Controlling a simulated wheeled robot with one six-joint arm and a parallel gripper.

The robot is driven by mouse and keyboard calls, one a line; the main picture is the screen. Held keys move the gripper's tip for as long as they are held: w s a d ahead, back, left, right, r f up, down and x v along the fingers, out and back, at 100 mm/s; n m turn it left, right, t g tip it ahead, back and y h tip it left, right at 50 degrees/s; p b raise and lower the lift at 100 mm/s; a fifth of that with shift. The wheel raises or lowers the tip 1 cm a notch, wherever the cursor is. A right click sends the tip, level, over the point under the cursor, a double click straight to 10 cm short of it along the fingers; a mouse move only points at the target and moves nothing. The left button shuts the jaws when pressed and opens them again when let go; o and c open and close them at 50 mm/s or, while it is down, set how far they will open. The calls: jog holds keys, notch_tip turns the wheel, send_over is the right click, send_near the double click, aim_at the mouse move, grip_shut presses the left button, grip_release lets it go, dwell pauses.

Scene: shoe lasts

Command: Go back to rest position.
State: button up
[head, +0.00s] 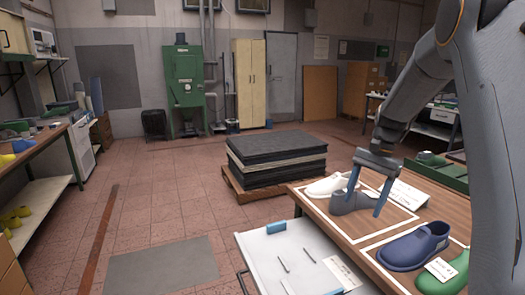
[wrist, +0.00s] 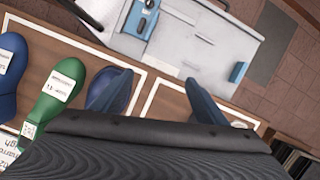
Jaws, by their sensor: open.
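My gripper (head: 366,197) is open, with its two blue fingers pointing down over the wooden table (head: 335,222). In the head view the fingers overlap a grey shoe last (head: 345,205); I cannot tell the height gap. A white last (head: 327,186) lies behind it. A navy last (head: 412,247) with a white label and a green last (head: 447,276) lie nearer, at the right. In the wrist view, the gripper (wrist: 160,85) has nothing between its fingers. The navy last (wrist: 108,88) is partly hidden by the left finger, with the green last (wrist: 66,85) farther left.
White outlines mark the tabletop. A stack of dark slabs (head: 275,160) sits on a pallet beyond.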

jog(key=s+a+f+n+t+h+b, duration=0.1)
jog(key=s+a+f+n+b, duration=0.2)
jog(key=s, duration=0.9)
jog(key=s+a+f+n+t+h+b, duration=0.1)
jog(key=s+a+f+n+b, duration=0.3)
jog(key=s+a+f+n, duration=0.3)
jog(key=s+f, duration=0.3)
jog(key=s, duration=0.2)
jog(key=shift+a+f+h, duration=0.15)
jog(key=shift+a+h, duration=0.15)
jog(key=shift+a, duration=0.1)
